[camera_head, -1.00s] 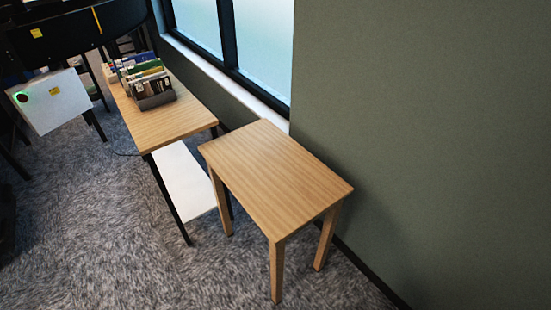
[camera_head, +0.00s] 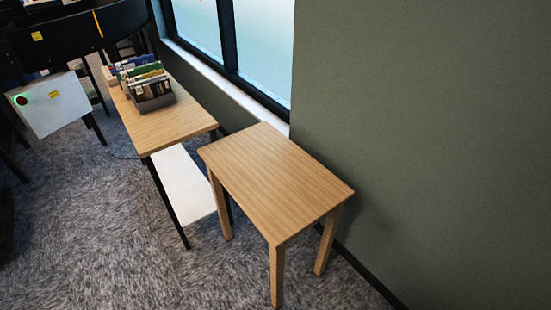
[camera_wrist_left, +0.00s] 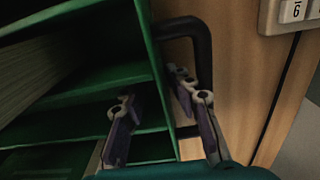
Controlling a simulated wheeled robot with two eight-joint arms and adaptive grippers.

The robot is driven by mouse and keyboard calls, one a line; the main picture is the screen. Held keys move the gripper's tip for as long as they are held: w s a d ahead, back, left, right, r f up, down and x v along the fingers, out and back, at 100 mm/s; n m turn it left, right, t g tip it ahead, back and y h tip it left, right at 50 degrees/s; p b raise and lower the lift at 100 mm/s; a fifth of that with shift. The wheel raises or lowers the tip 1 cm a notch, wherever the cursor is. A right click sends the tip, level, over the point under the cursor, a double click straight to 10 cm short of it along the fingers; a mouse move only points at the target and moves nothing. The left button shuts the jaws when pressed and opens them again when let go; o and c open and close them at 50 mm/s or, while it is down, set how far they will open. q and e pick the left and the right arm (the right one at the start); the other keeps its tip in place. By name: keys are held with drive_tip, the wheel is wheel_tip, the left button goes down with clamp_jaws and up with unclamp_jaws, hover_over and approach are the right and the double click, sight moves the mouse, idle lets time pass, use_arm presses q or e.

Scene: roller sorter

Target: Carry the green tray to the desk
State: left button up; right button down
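In the left wrist view, the green tray (camera_wrist_left: 152,60) fills the left and middle, close up, with several green dividers or shelves and a grey ribbed stack inside. A black bar handle (camera_wrist_left: 203,45) stands at its right side. My left gripper (camera_wrist_left: 162,98) is open, its fingers apart on either side of the tray's green side wall. One finger overlaps the handle in the picture; I cannot tell whether it touches. In the head view, a bare wooden desk (camera_head: 270,175) stands against the green wall. The tray and both grippers are out of the head view.
A longer wooden table (camera_head: 165,125) beside the desk holds a grey bin of books (camera_head: 152,92), with a white panel (camera_head: 185,185) beneath. A white box (camera_head: 50,105) with a green light is at left. Carpet in front is clear. A number plate (camera_wrist_left: 292,12) shows in the wrist view.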

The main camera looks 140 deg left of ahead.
use_arm(q)
drive_tip(key=shift+a, duration=0.25)
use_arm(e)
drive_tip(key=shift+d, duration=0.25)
use_arm(q)
drive_tip(key=c, duration=0.5)
drive_tip(key=shift+d, duration=0.1)
drive_tip(key=shift+r, duration=7)
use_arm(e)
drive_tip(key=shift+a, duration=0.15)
use_arm(q)
drive_tip(key=a+r, duration=0.1)
drive_tip(key=a, duration=0.2)
drive_tip(key=a+r, duration=0.2)
drive_tip(key=a, duration=0.1)
drive_tip(key=a+r, duration=0.2)
drive_tip(key=a, duration=0.1)
